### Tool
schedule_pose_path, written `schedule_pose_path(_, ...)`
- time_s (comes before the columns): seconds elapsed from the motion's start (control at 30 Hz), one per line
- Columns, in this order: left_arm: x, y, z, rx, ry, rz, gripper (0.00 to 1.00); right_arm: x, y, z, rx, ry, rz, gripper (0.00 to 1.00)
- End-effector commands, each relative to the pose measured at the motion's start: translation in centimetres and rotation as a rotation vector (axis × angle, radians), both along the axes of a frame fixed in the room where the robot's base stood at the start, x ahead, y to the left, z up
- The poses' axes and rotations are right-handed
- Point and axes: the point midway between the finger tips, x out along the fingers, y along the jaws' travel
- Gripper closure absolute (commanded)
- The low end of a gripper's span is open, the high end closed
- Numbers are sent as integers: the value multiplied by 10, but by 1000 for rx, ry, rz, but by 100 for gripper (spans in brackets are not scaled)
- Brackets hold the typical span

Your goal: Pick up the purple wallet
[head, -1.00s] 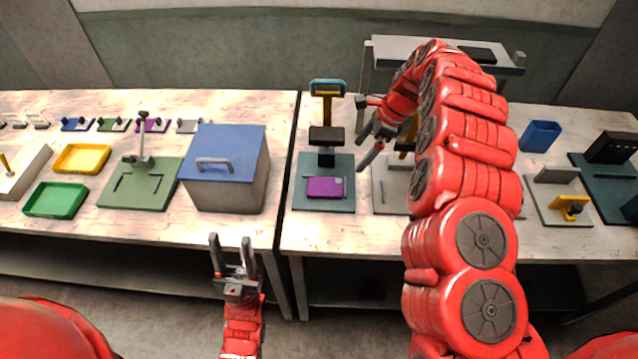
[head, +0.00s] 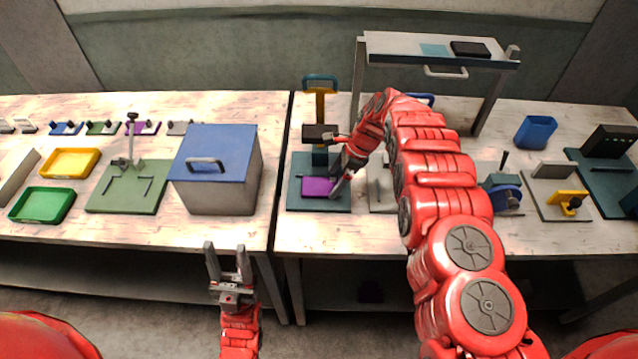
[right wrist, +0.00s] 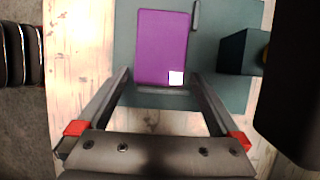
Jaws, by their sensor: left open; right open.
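The purple wallet (head: 317,187) lies flat on the dark teal base of a press (head: 337,205) on the right table. In the right wrist view the wallet (right wrist: 162,45) is a purple rectangle with a small white square at one corner, ahead of the fingers. My right gripper (head: 338,168) is open just right of the wallet and partly covers its right end in the head view. In the wrist view its fingers (right wrist: 160,85) stand apart, with nothing clearly held between them. My left gripper (head: 227,258) is open and empty in front of the tables.
The press's yellow column and dark head (head: 320,133) stand right behind the wallet. A blue-lidded box (head: 222,195) is at the left table's right end. A raised shelf (head: 400,46) stands behind my right arm. Bare wood (head: 310,235) lies in front of the press.

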Motion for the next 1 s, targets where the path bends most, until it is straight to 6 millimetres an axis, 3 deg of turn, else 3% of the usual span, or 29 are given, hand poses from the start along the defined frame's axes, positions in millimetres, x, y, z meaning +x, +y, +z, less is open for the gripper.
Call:
schedule_pose_path(0.2, 0, 0, 6, 0, 1, 0, 50, 0, 5, -14, -1, -2, -1, 0)
schedule_pose_path(0.5, 0, 0, 6, 0, 0, 0, 50, 1, 6, -16, 0, -3, -1, 0)
schedule_pose_path(0.9, 0, 0, 6, 0, 1, 0, 50, 1, 6, -16, 0, -3, -1, 70)
schedule_pose_path(1.0, 0, 0, 6, 0, 0, 0, 50, 1, 6, -16, 0, -3, -1, 71)
